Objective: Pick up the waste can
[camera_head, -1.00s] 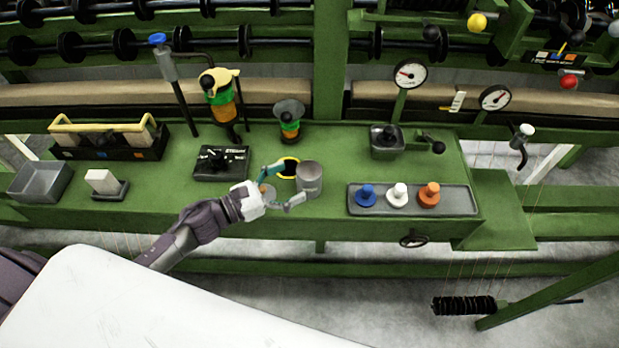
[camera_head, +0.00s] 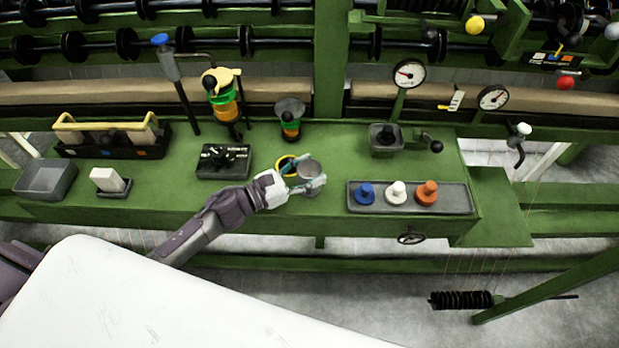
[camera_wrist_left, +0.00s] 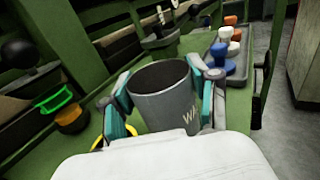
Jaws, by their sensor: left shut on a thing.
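The waste can is a grey, open-topped can (camera_head: 309,171) on the green bench, right of a yellow ring (camera_head: 287,165). In the left wrist view the can (camera_wrist_left: 165,100) is upright, with part of its white lettering visible. My left gripper (camera_head: 309,181) is shut on the can, with a teal finger on each side of it. In the left wrist view the gripper (camera_wrist_left: 163,100) has the can between its fingers. The can's base is hidden, so I cannot tell whether it touches the bench. My right gripper is not in view.
A grey tray with blue, white and orange knobs (camera_head: 460,199) lies to the right. The bench between can and tray is clear.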

